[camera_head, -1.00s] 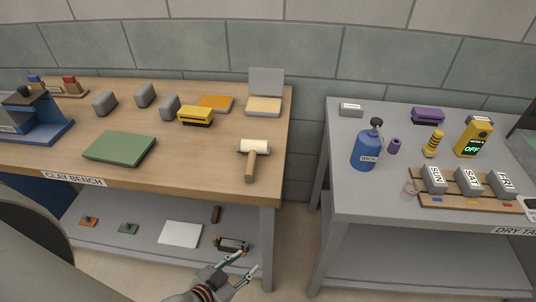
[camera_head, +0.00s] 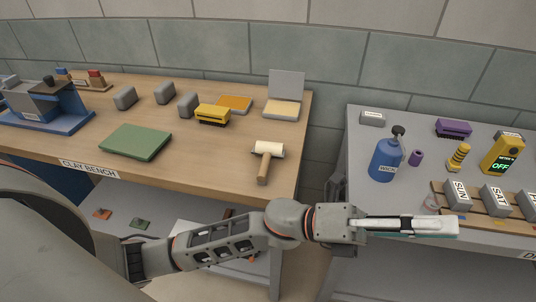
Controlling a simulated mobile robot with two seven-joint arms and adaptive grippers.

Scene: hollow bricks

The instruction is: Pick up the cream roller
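The cream roller (camera_head: 269,149) lies near the front right corner of the clay bench (camera_head: 210,171). Its wooden handle points toward the bench's front edge. My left gripper (camera_head: 455,228) is stretched across the picture to the right, in front of the grey table's front edge. It is seen side-on, so the gap between its fingers cannot be judged. It is well to the right of the roller and apart from it. My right gripper is not seen.
A green slab (camera_head: 135,141) and a yellow brush (camera_head: 212,114) lie on the bench. A blue bottle (camera_head: 385,160) and a wooden rack (camera_head: 480,210) with grey blocks stand on the grey table (camera_head: 356,150). Bare bench surrounds the roller.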

